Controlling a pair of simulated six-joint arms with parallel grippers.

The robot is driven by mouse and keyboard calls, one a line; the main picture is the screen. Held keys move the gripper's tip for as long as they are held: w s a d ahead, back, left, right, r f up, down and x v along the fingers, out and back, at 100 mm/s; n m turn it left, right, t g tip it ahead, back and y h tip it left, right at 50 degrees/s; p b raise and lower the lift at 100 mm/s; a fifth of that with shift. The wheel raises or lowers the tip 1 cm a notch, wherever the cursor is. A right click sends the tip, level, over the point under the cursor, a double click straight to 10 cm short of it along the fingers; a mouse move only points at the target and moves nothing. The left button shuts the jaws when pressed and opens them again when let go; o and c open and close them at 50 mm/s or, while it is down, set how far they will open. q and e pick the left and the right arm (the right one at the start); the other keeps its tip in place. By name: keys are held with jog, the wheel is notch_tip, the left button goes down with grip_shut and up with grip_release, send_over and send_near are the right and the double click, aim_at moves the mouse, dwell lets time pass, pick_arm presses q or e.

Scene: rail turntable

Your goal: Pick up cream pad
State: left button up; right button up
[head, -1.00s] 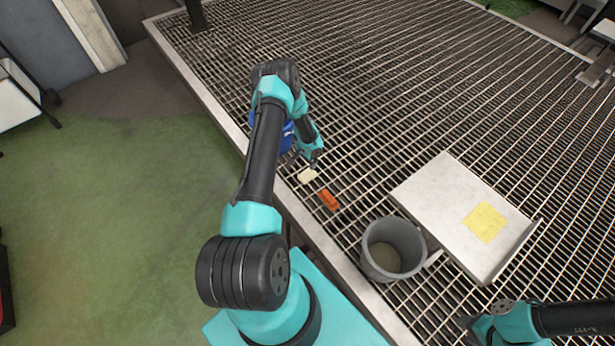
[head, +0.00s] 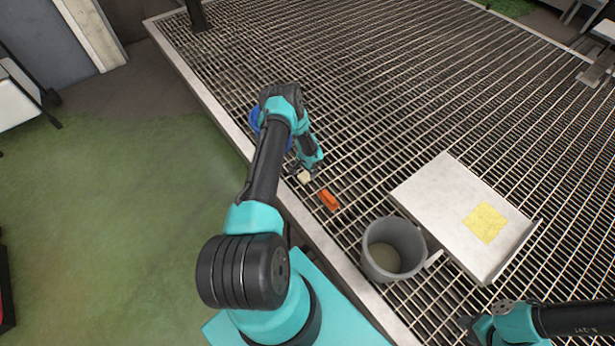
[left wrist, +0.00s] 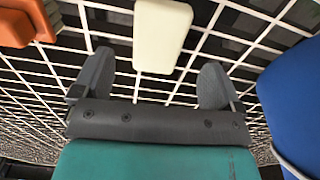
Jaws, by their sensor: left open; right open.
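The cream pad (head: 304,177) is a small pale block lying on the metal grating. In the left wrist view the cream pad (left wrist: 162,36) lies ahead of and between my two fingers, with its near end close to the line of the fingertips. My left gripper (head: 309,172) is right at the pad and partly covers it in the head view. In the left wrist view my left gripper (left wrist: 156,75) is open, with nothing held between its fingers. My right gripper (head: 470,325) is at the lower right, far from the pad, and its fingers are hard to make out.
An orange block (head: 328,199) lies close beside the pad; it also shows in the left wrist view (left wrist: 28,22). A blue object (left wrist: 295,100) stands on the other side. A grey bucket (head: 393,249) and a pale tray (head: 440,190) with a yellow patch (head: 485,222) are farther right.

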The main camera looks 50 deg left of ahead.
aim_at(308, 174)
pick_arm(q)
jog(key=shift+w+d+f, duration=0.1)
jog(key=shift+w+f, duration=0.05)
jog(key=shift+f, duration=2.2)
jog(key=c, duration=1)
jog(key=shift+r, duration=0.2)
notch_tip(308, 174, up, 4)
jog(key=shift+f, duration=0.25)
jog(key=shift+s+d+f, duration=0.1)
jog(key=shift+s+d, duration=0.25)
jog(key=shift+s, duration=0.1)
jog(key=shift+s+d+r, duration=0.25)
jog(key=shift+s+d, duration=1.35)
jog(key=shift+d, duration=0.3)
jog(key=shift+s+d+r, duration=0.2)
jog(key=shift+s+d, duration=1.45)
jog(key=shift+d, duration=0.25)
jog(key=shift+s+d+r, duration=0.25)
jog(key=shift+s+d, duration=1.35)
jog(key=shift+d, duration=0.3)
